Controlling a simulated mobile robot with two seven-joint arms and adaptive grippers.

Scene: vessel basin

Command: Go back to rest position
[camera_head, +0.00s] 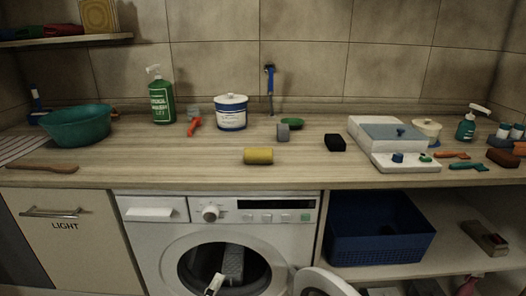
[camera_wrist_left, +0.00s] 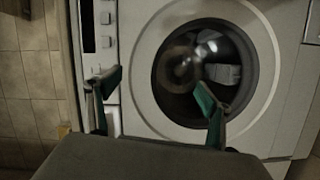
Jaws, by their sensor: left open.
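My left gripper (camera_wrist_left: 160,97) is open in the left wrist view, with its two green-padded fingers spread apart and nothing between them. It is in front of the white washing machine (camera_wrist_left: 140,45), which appears turned sideways there. In the head view the washing machine (camera_head: 150,235) stands under the counter with its round door (camera_head: 325,282) swung open to the right. A grey item (camera_head: 232,262) lies inside the dark drum. A small pale piece (camera_head: 214,285) shows low before the drum; I cannot tell what it is. My right gripper is in neither view.
The wooden counter (camera_head: 320,172) carries a green basin (camera_head: 77,125), green bottle (camera_head: 161,98), white-blue tub (camera_head: 231,113), yellow sponge (camera_head: 258,156), and white tray (camera_head: 405,166). A blue crate (camera_head: 380,245) sits on the shelf right of the washer.

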